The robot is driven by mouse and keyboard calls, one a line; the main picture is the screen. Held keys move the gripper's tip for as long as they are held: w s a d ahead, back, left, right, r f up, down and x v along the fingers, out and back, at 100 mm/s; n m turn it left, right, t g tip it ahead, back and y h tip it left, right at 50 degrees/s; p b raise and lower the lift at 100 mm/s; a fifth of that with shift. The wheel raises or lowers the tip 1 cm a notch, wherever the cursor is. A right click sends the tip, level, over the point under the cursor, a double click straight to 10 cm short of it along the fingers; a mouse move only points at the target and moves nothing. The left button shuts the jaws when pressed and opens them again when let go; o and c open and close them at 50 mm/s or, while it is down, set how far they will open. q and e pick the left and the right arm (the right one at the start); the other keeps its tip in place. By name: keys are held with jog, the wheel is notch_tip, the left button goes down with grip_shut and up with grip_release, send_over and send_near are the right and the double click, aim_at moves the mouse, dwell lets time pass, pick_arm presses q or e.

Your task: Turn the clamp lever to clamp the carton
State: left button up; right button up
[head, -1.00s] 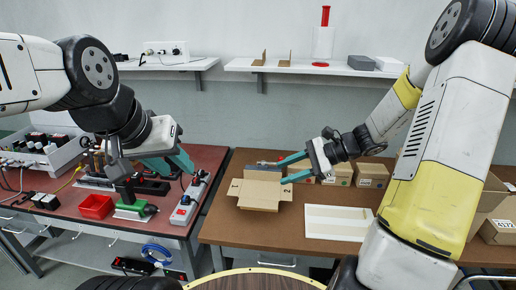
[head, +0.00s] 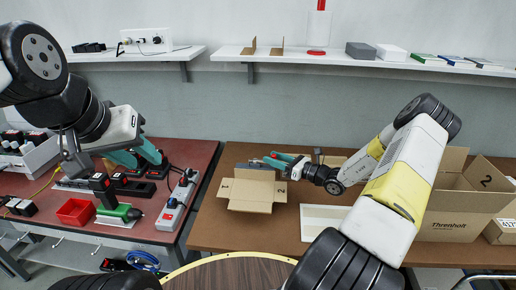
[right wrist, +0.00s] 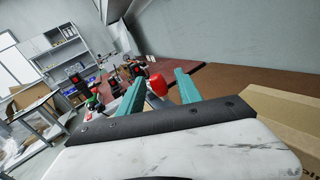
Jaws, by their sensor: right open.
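The open cardboard carton (head: 250,192) sits on the brown table with its flaps spread. A grey clamp part (head: 252,164) shows just behind the carton; most of it is hidden. My right gripper (head: 273,160) is at the carton's back right edge, with its teal fingers pointing left. In the right wrist view a red knob (right wrist: 158,84), seemingly the lever's end, lies between the two open fingers (right wrist: 160,90). I cannot tell whether they touch it. My left gripper (head: 138,158) is open and empty above the left bench, away from the carton.
A white panel (head: 322,220) lies right of the carton. A larger open box (head: 450,212) stands at the right. A gap separates the benches.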

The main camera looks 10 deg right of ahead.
jog(key=shift+x, duration=1.65)
jog(key=shift+c, duration=0.4)
grip_shut()
